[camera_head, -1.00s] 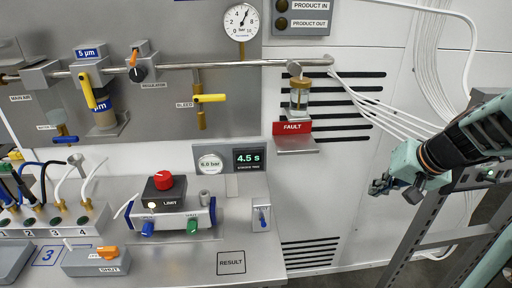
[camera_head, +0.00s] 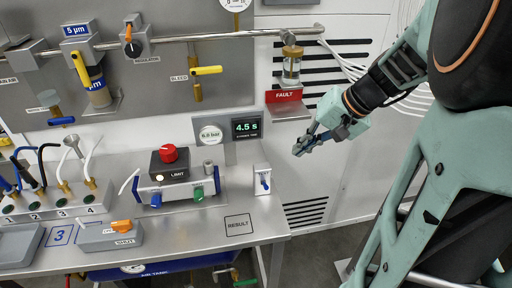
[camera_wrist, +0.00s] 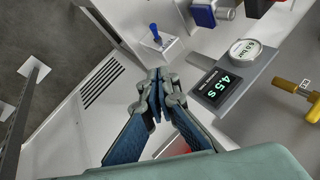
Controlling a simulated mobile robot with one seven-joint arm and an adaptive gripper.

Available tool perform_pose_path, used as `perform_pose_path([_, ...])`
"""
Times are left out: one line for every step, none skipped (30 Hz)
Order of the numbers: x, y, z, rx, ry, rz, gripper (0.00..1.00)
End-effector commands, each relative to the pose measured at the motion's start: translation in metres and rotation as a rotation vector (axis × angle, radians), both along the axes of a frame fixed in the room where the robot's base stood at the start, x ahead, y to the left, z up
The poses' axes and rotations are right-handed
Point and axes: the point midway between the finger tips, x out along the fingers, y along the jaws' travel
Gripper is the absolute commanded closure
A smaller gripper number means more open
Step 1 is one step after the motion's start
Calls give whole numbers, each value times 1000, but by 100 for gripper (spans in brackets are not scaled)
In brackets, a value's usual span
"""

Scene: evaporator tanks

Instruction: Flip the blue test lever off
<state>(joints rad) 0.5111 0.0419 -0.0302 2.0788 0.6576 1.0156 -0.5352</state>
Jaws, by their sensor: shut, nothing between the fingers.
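A small white box with a blue lever (camera_head: 265,183) stands at the right end of the bench, beside the RESULT square. The blue lever also shows near the top of the wrist view (camera_wrist: 156,35). I cannot tell from its tilt which position it is in. My gripper (camera_head: 298,150) is shut and empty, in the air to the right of the lever box and a little above it. In the wrist view my gripper's fingertips (camera_wrist: 155,76) point towards the lever box, with a gap between them and the lever.
A display reading 4.5 s (camera_head: 246,128) and a 6.0 bar gauge (camera_head: 210,134) stand behind the bench, left of my gripper. A red FAULT shelf (camera_head: 285,100) is on the wall above it. The LIMIT unit (camera_head: 172,175) with coloured knobs is left of the lever box.

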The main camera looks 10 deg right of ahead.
Motion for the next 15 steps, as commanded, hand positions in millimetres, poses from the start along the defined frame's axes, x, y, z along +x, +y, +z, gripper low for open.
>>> perform_pose_path([0, 0, 0, 0, 0, 0, 100])
perform_pose_path([0, 0, 0, 0, 0, 0, 100])
perform_pose_path([0, 0, 0, 0, 0, 0, 100])
perform_pose_path([0, 0, 0, 0, 0, 0, 100])
perform_pose_path([0, 0, 0, 0, 0, 0, 100])
perform_pose_path([0, 0, -1, 0, 0, 0, 100])
perform_pose_path([0, 0, -1, 0, 0, 0, 100])
perform_pose_path([1, 1, -2, 0, 0, 0, 100])
perform_pose_path([1, 2, -4, 0, 0, 0, 100])
perform_pose_path([2, 3, -6, 0, 1, 0, 100])
perform_pose_path([3, 4, -9, 1, 2, 1, 100])
perform_pose_path([5, 6, -13, 2, 2, 1, 100])
perform_pose_path([6, 8, -17, 2, 3, 1, 100])
perform_pose_path([8, 10, -22, 2, 3, 2, 100])
perform_pose_path([11, 13, -28, 1, 3, 2, 100])
